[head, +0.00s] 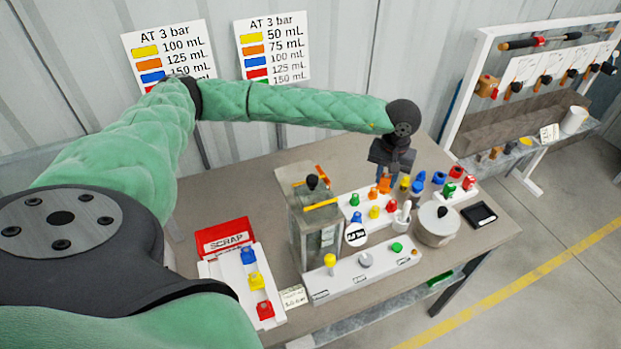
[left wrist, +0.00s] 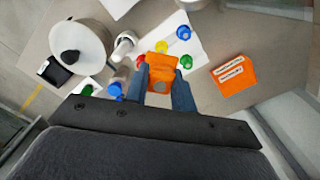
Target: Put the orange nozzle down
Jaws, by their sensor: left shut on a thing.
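My left gripper (head: 386,174) is shut on an orange nozzle (head: 384,186). The held nozzle also shows between the fingers in the left wrist view (left wrist: 161,70). It is over or close to the back part of a white nozzle block (head: 346,197); I cannot tell whether it touches anything. Another orange nozzle (head: 371,194) stands on that block beside blue, yellow, red and green ones. A red nozzle (head: 392,206) stands just in front of the held one. My right gripper is not in view.
A glass tank (head: 314,230) stands left of the block, and a round white pot (head: 438,224) to the right. More coloured nozzles, including a blue one (head: 439,177), crowd the right side. A red SCRAP bin (head: 222,236) is at left. An orange labelled box (left wrist: 232,76) shows in the wrist view.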

